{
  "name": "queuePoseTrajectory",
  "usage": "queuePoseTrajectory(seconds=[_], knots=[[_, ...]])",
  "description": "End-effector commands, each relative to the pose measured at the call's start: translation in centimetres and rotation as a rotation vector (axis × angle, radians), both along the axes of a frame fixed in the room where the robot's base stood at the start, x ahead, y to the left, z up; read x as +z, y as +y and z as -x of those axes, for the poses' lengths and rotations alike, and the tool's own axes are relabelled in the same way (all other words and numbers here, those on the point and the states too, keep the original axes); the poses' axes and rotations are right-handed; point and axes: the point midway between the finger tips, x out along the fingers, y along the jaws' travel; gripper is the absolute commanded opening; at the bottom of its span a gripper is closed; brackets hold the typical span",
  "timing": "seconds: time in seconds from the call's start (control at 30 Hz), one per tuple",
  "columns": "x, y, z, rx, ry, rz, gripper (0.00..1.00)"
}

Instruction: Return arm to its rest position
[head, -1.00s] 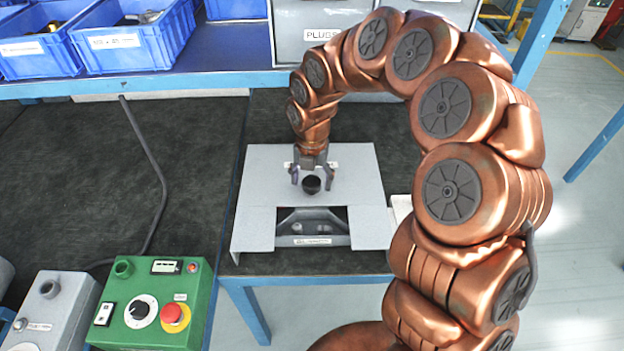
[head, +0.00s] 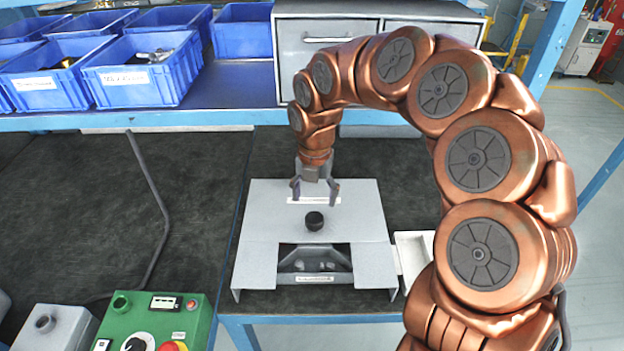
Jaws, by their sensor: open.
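My gripper (head: 315,194) is open and empty in the head view, pointing down. It hangs above the back part of a grey metal stand (head: 262,225). A round black knob (head: 314,221) sits on the stand's top, just in front of the gripper and apart from it. My copper-coloured arm arches up and over from the right side of the view.
Blue bins (head: 145,72) and a grey drawer cabinet (head: 330,60) stand on the shelf behind. A green control box (head: 150,318) and a grey box (head: 52,330) are at the front left. A white tray (head: 412,255) lies right of the stand. The dark bench top at left is mostly clear.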

Motion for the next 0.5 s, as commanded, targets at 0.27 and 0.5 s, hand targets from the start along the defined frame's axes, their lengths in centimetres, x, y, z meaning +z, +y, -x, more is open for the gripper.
queuePoseTrajectory(seconds=[0.27, 0.5], knots=[[0.4, -0.2, 0.5, -0.037, 0.000, -0.002, 0.74], [2.6, -1.7, 3.9, -0.325, 0.011, -0.009, 0.74]])
